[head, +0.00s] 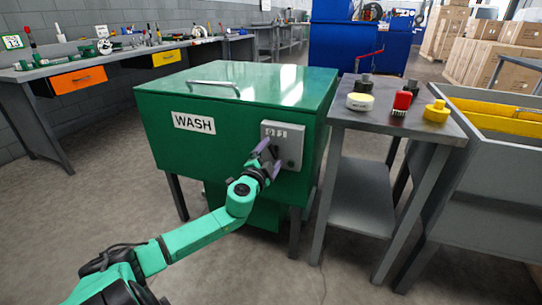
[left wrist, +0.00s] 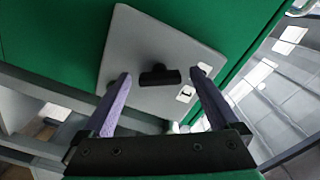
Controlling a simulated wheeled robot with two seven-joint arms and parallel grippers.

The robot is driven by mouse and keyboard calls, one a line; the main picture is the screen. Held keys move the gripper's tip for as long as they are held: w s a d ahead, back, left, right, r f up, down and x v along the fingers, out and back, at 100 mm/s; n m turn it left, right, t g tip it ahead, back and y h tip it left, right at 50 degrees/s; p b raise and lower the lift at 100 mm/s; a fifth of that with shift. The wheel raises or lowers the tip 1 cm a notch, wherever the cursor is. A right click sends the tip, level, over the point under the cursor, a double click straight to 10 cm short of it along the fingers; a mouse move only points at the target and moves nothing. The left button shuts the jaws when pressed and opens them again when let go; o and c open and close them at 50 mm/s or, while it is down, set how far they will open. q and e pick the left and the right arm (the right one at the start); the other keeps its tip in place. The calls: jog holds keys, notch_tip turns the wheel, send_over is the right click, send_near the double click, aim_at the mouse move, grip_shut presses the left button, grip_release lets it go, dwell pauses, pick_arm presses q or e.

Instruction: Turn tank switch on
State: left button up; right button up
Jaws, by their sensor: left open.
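The green tank (head: 200,150) has a white WASH label on its front. A grey switch panel (head: 291,150) with small white labels is at the right of that front. In the left wrist view, the panel (left wrist: 140,45) carries a black bar-shaped switch knob (left wrist: 158,75), lying nearly level in that picture. My left gripper (head: 269,157) is in front of the panel. Its purple fingers are open, one on each side of the knob, with visible gaps and no clear contact. In the head view the gripper hides the knob. My right gripper is not in view.
Open floor (head: 90,210) lies left of the tank.

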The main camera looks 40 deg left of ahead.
pick_arm(q)
jog(key=c, duration=1.4)
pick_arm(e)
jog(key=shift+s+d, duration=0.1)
pick_arm(q)
jog(key=m+p, duration=0.1)
jog(key=m, duration=0.2)
jog(key=shift+m, duration=0.3)
jog(key=m, duration=0.2)
jog(key=shift+m+p, duration=0.3)
jog(key=shift+m, duration=0.5)
jog(key=m+p, duration=0.1)
jog(key=m, duration=0.3)
jog(key=shift+m, duration=0.4)
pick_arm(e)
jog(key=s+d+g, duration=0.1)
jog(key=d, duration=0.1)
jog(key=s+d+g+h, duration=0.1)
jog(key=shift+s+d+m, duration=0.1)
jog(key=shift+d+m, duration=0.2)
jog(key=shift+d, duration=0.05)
pick_arm(q)
jog(key=shift+f, duration=0.1)
